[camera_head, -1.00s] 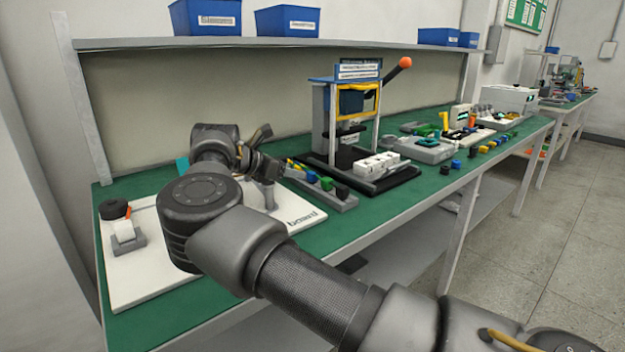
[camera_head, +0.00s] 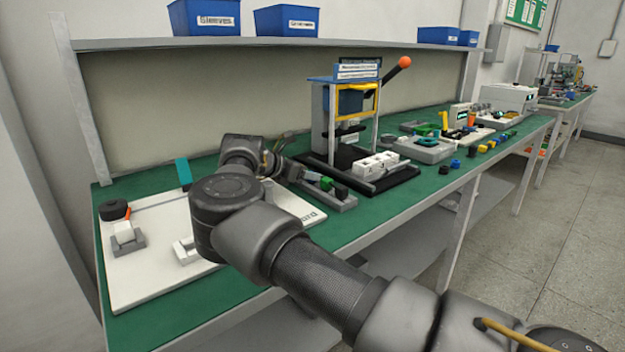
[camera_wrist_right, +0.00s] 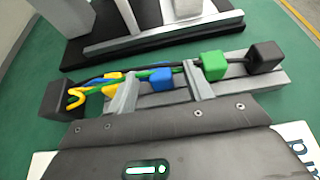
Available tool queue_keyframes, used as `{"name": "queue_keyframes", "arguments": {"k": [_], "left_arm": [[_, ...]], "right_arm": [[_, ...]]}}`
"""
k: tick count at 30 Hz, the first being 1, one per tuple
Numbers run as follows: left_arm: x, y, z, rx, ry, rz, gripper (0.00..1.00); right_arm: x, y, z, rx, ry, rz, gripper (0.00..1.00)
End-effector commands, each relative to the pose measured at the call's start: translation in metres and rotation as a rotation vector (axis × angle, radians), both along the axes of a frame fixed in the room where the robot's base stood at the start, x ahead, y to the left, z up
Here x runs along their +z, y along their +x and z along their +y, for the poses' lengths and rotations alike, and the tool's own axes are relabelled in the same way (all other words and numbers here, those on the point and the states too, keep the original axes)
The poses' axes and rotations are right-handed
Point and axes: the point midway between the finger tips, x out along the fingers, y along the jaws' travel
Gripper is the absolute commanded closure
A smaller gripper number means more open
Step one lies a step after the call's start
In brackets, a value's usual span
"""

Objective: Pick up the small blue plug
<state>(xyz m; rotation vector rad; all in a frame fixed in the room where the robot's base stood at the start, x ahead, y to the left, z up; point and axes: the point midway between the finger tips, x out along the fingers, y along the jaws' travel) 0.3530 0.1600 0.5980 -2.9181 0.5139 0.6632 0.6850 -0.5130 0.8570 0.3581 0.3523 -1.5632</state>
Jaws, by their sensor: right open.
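The small blue plug (camera_wrist_right: 162,79) sits in a grey holder (camera_wrist_right: 276,80), between a yellow plug (camera_wrist_right: 112,86) and a green plug (camera_wrist_right: 213,66). My right gripper (camera_wrist_right: 160,90) is open, with its two grey fingers on either side of the blue plug. I cannot tell whether the fingers touch it. In the head view my right gripper (camera_head: 290,170) is over the left part of the holder (camera_head: 345,204) and hides much of it. My left gripper is not in view.
A black plug (camera_wrist_right: 264,56) is at the holder's right end. Coloured wires run from a black block (camera_wrist_right: 68,99) over the plugs. A press (camera_head: 345,115) on a black base stands just behind. A white board (camera_head: 150,275) lies at the left.

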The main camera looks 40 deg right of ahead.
Motion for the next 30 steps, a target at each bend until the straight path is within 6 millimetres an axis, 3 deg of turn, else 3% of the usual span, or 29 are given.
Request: {"name": "queue_keyframes", "arguments": {"k": [4, 15, 25, 30], "left_arm": [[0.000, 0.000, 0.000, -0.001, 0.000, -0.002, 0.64], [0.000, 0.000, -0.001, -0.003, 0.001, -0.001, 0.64], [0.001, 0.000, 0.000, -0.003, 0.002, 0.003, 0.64], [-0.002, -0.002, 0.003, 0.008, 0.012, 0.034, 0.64]], "right_arm": [[0.000, 0.000, 0.000, 0.001, 0.000, 0.000, 0.49], [0.001, 0.000, 0.000, 0.000, 0.000, 0.000, 0.97], [0.005, 0.000, 0.000, 0.000, 0.000, -0.002, 0.97], [0.023, 0.000, 0.000, 0.000, -0.001, -0.004, 0.97]]}}
